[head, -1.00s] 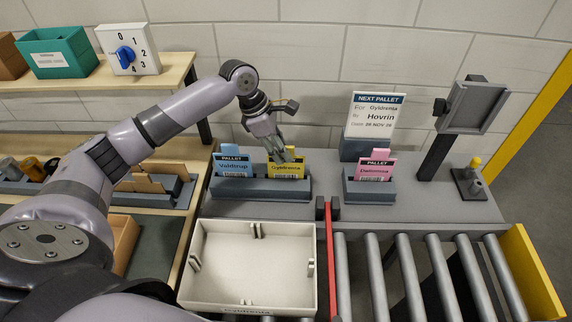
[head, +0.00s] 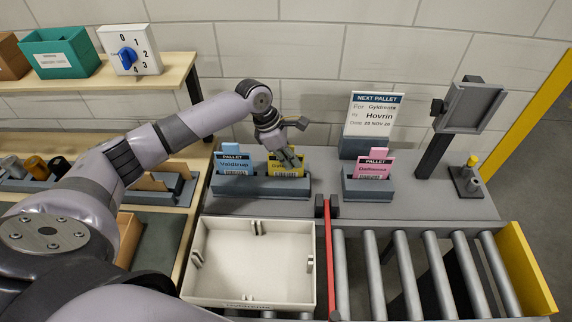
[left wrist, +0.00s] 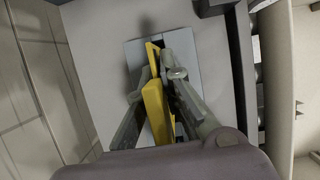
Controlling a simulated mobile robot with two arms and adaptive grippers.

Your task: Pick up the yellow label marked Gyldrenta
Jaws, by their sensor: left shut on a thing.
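The yellow label marked Gyldrenta (head: 288,169) stands in the right part of the grey holder (head: 240,188) on the grey bench, partly covered by my gripper. My left gripper (head: 285,160) is over it from above, with the fingers closed on its upper part. In the left wrist view the yellow label (left wrist: 156,108) lies between the two fingers of the left gripper (left wrist: 158,85). The lower part of the label still sits in the holder. My right gripper is not in view.
A blue Valdtrup label (head: 234,163) stands left of the yellow one. A pink label (head: 372,167) stands in its own holder to the right. A sign (head: 372,118) reads Gyldrenta and Hovrin. A cream tray (head: 254,303) and rollers (head: 408,270) lie in front.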

